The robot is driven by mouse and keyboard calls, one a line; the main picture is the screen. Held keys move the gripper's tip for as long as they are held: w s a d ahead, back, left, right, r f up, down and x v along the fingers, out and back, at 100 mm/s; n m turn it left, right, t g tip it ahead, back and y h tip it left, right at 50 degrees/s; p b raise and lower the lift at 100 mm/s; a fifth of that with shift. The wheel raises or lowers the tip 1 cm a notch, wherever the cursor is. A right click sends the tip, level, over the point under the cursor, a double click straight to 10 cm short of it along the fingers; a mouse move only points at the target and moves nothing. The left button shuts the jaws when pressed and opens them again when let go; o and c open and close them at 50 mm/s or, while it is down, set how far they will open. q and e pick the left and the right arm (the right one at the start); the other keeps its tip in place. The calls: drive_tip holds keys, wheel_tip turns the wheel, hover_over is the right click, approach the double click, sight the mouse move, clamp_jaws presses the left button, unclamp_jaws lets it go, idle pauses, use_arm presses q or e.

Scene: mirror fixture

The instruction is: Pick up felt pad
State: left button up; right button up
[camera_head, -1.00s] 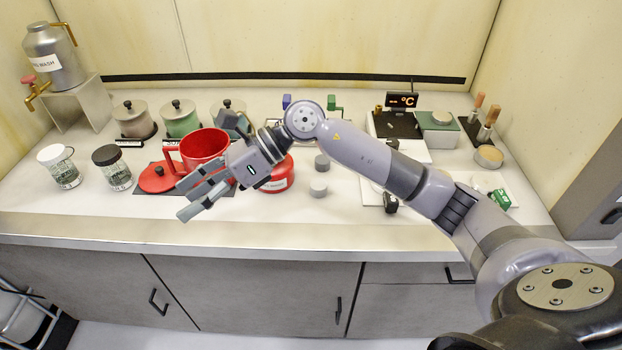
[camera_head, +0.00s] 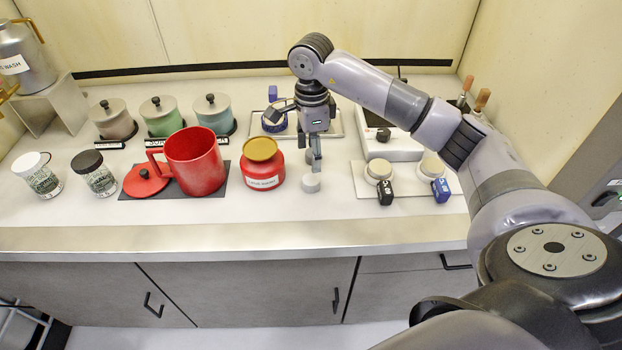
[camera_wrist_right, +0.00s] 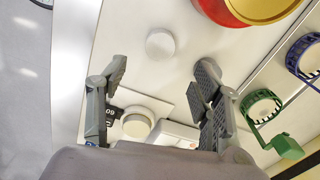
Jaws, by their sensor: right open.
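A small pale grey round piece, which looks like the felt pad (camera_head: 311,183), lies on the counter just right of the red jar. It also shows as a plain disc in the right wrist view (camera_wrist_right: 160,43). My right gripper (camera_head: 314,160) points down above the counter, just behind this piece. In the right wrist view my right gripper (camera_wrist_right: 160,75) has its fingers wide apart with nothing between them. The disc lies beyond the fingertips there. I cannot tell the exact height of the fingers. My left gripper is not in view.
The red jar (camera_head: 262,170) with a gold lid and the red mug (camera_head: 196,162) stand to the left. A white plate (camera_head: 408,191) with two round pale pieces and tags lies to the right. Blue and green holders (camera_wrist_right: 262,110) are behind. The counter's front strip is clear.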

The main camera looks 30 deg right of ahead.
sight(310, 179)
wheel_tip(310, 179, down, 4)
drive_tip(key=shift+r+p, duration=0.25)
drive_tip(key=shift+p, duration=0.1)
drive_tip(key=shift+a+f+p, duration=0.15)
drive_tip(key=shift+f+p, duration=0.2)
drive_tip(key=shift+f, duration=0.15)
wheel_tip(310, 179, down, 4)
drive_tip(key=shift+a+r+p, duration=0.1)
drive_tip(key=shift+r+p, duration=0.05)
drive_tip(key=shift+p, duration=0.75)
drive_tip(key=shift+w+f, duration=0.1)
drive_tip(key=shift+f, duration=0.35)
drive_tip(key=c, duration=0.9)
drive_tip(key=shift+r, duration=0.15)
